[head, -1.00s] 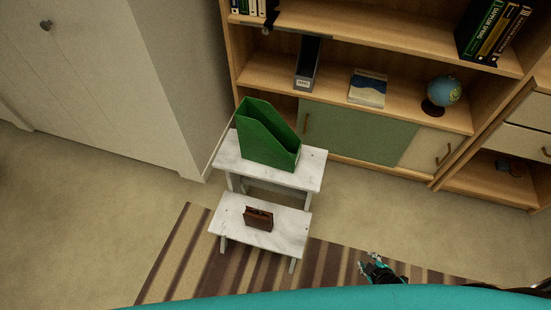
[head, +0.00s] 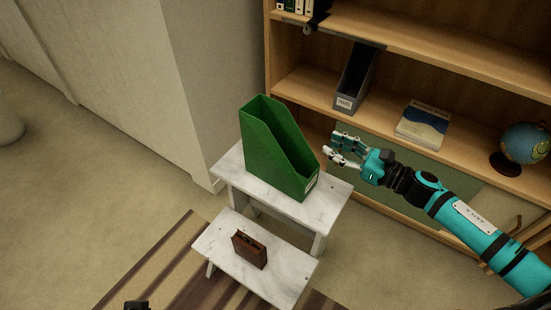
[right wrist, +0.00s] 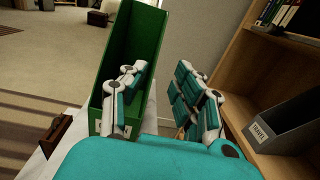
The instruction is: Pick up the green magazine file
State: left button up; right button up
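The green magazine file (head: 272,148) stands upright on the top step of a white marble-look step stool (head: 326,206). My right gripper (head: 338,150) is just to the right of the file, fingers pointing towards it, and holds nothing. In the right wrist view the gripper (right wrist: 160,100) has its fingers spread apart. The file (right wrist: 132,55) shows behind the left fingers there, and whether they touch it I cannot tell. Of my left arm only a small dark part at the bottom edge of the head view might show; its gripper is not seen.
A small brown case (head: 249,250) sits on the lower step. A wooden bookshelf (head: 300,85) behind holds a grey magazine file (head: 354,82), a book (head: 424,124) and a globe (head: 524,147). A pale cabinet (head: 150,80) stands left. A striped rug (head: 150,265) lies below.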

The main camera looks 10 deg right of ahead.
send_near(285, 122)
jog(key=x, duration=0.9)
jog(key=shift+w+a+f, duration=0.15)
jog(key=shift+w+a, duration=0.05)
jog(key=shift+w, duration=0.1)
jog(key=shift+w+a, duration=0.15)
pick_arm(q)
jog(key=shift+w+d+r+t, duration=0.1)
jog(key=shift+w+d+t, duration=0.1)
jog(key=shift+w, duration=0.25)
jog(key=shift+w+d+t, duration=0.1)
jog(key=shift+w+t, duration=0.1)
jog(key=shift+w, duration=0.2)
pick_arm(e)
jog(key=shift+c, duration=0.3)
grip_shut()
